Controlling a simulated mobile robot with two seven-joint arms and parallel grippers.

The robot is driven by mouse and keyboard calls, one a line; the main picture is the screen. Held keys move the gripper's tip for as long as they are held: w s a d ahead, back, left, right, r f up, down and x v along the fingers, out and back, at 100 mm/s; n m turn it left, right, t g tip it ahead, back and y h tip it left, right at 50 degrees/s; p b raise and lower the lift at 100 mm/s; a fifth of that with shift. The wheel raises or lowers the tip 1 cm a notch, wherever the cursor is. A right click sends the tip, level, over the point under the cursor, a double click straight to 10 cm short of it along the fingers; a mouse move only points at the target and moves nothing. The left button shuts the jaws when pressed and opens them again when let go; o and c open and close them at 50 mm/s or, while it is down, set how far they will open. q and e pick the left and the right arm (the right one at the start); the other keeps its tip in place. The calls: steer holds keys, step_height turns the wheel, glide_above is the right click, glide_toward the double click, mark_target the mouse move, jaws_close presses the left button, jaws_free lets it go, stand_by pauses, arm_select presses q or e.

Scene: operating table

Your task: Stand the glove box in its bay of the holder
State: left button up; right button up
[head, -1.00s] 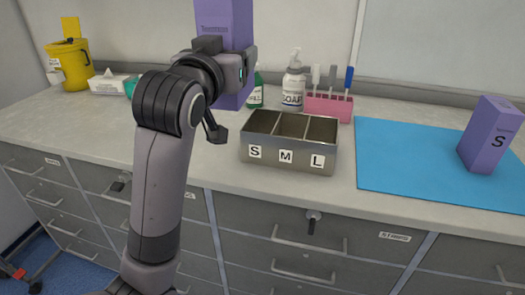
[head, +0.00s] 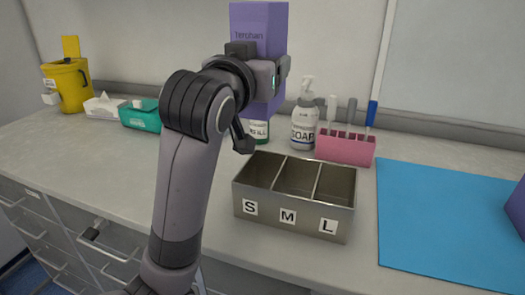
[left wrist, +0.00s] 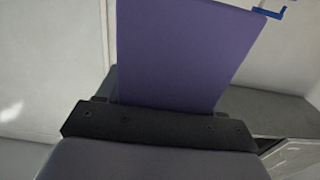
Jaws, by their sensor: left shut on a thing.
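A purple glove box (head: 262,22) is held upright in my left gripper (head: 277,72), above the counter and behind the holder. The box also fills the middle of the left wrist view (left wrist: 185,55). My left gripper is shut on it. The metal holder (head: 290,222) stands on the counter with three bays labelled S, M and L from left to right. All three bays look empty. A second purple glove box (head: 516,208) stands on the blue mat, cut off by the right edge of the head view. My right gripper is not in view.
Behind the holder stand a pink rack (head: 345,149) with upright tools, a soap bottle (head: 305,125) and a green bottle (head: 258,131). A blue mat (head: 440,225) lies to the right. Tissue boxes (head: 104,105) and a yellow bin (head: 70,85) are at the back left.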

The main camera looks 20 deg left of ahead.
arm_select(q)
step_height(320, 180, down, 15)
steer(key=b, duration=0.2)
steer(key=shift+r, duration=0.15)
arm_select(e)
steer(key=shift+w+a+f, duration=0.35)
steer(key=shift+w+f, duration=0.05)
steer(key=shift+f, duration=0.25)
arm_select(q)
steer(key=shift+f+b, duration=0.5)
steer(key=shift+f, duration=0.15)
steer(key=o, duration=1.3)
steer(key=shift+c, duration=0.2)
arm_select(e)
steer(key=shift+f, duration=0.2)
